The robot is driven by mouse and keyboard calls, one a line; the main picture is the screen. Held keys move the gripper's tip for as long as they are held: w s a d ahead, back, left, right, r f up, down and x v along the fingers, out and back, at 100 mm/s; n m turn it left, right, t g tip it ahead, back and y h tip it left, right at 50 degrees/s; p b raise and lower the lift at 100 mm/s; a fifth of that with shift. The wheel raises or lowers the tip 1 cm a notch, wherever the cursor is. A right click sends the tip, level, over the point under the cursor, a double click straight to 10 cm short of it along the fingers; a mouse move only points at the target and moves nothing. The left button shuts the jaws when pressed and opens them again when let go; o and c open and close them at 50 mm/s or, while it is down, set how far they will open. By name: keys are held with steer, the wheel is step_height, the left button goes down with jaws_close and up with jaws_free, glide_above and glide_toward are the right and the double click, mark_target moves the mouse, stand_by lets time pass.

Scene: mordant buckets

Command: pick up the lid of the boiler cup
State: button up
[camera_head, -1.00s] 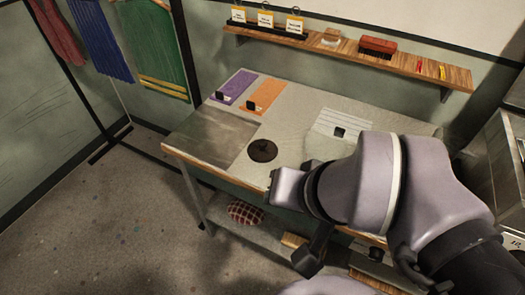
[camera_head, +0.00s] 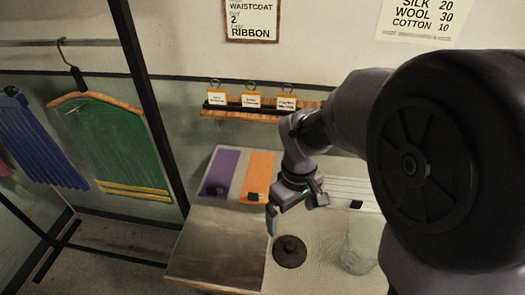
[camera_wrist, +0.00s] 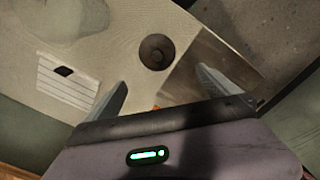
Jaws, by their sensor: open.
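A dark brown round lid with a small knob (camera_head: 290,251) lies on the pale table top. It also shows in the wrist view (camera_wrist: 157,51), ahead of my fingers and roughly midway between them. My gripper (camera_head: 296,222) is above the table, a little above the lid in the head view. Its two fingers (camera_wrist: 160,93) are spread, with nothing between them. A clear, glass-like vessel (camera_head: 358,252) stands to the right of the lid; I cannot tell whether it is the boiler cup.
Purple (camera_head: 221,172) and orange (camera_head: 258,176) strips with small dark tags lie at the table's back. A white lined sheet (camera_head: 347,192) lies right of them. A shelf (camera_head: 224,114) with labelled cards is on the wall behind. A garment rack (camera_head: 150,110) stands left.

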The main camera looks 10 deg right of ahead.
steer(key=b, duration=0.3)
glide_toward(291, 247)
steer(key=shift+s+d, duration=0.2)
steer(key=shift+s, duration=0.15)
step_height(291, 247, down, 6)
steer(key=shift+w+r+b, duration=0.1)
steer(key=shift+b, duration=0.75)
steer(key=f+b, duration=0.2)
steer(key=f, duration=0.1)
steer(key=w+f, duration=0.1)
steer(key=f, duration=0.1)
steer(key=shift+f+b, duration=0.1)
steer(key=shift+b, duration=0.3)
steer(key=shift+s+r, duration=0.1)
steer(key=shift+r, duration=0.1)
steer(key=shift+c, duration=0.2)
steer(key=shift+s, duration=0.15)
jaws_close()
steer(key=shift+f, duration=0.1)
